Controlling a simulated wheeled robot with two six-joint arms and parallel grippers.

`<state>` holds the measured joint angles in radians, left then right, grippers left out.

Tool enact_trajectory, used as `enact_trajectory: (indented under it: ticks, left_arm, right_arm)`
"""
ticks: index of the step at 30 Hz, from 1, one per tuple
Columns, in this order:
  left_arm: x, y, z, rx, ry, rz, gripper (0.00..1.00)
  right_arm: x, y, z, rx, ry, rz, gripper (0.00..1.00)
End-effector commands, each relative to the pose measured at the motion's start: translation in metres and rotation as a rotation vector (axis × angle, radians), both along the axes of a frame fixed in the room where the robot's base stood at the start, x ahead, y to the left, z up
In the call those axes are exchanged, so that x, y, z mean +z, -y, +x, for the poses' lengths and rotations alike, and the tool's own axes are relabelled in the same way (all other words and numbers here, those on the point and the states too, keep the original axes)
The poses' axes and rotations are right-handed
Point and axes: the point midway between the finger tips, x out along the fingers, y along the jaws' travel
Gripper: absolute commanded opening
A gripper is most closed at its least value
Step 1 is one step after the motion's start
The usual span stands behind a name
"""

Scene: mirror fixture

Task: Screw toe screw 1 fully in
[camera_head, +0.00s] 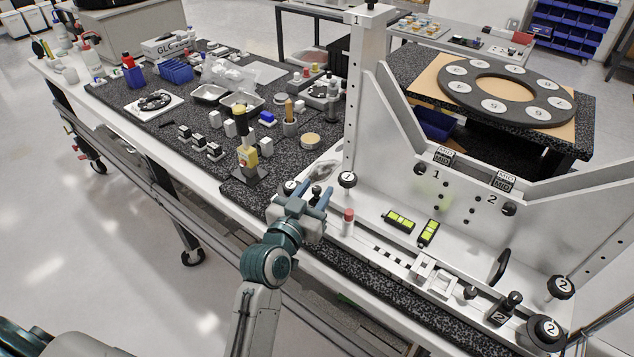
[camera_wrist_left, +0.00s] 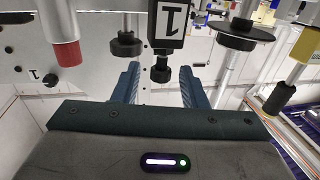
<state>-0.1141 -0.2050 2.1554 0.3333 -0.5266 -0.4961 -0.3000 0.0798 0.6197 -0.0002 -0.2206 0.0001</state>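Toe screw 1 (camera_wrist_left: 160,70) is a small black knob under a black block marked 1 (camera_wrist_left: 168,22), which appears upside down in the left wrist view. My left gripper (camera_wrist_left: 160,72) is open, with one finger on each side of the knob. A gap shows between the knob and each fingertip, so I see no grip on it. In the head view my left gripper (camera_head: 314,190) is at the near left corner of the white mirror fixture (camera_head: 380,185) and mostly hides toe screw 1. My right gripper is not in view.
A red-tipped post (camera_head: 348,217) stands just right of the gripper. Two green-yellow levels (camera_head: 400,221) lie on the fixture base. The block marked 2 (camera_head: 502,310) is at the near right. A yellow-topped tool (camera_head: 247,155) stands on the dark table to the left.

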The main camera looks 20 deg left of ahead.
Motion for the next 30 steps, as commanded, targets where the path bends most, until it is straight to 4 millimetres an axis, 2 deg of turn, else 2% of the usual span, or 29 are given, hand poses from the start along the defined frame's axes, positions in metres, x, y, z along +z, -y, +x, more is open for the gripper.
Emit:
enact_trajectory:
  ticks: [5,13,14,18,20,30]
  left_arm:
    - [0.0006,0.0019,0.0135,0.000,0.000,0.001,0.39]
    - [-0.0004,0.0021,0.0149,0.000,0.000,0.001,0.39]
    - [-0.0004,0.0021,0.0148,0.000,0.000,0.001,0.37]
    - [-0.0004,0.0020,0.0147,0.000,0.000,0.001,0.09]
    - [-0.0004,0.0019,0.0147,0.000,0.000,0.001,0.00]
    - [-0.0027,0.0013,0.0146,-0.040,0.001,0.005,0.00]
  right_arm:
    - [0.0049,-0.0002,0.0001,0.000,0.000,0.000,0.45]
    - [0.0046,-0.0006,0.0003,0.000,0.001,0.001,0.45]
    - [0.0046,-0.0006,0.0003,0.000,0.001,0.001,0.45]
    - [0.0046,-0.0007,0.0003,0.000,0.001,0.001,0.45]
    - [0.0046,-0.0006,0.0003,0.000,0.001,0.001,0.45]
    - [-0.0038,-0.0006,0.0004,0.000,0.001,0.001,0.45]
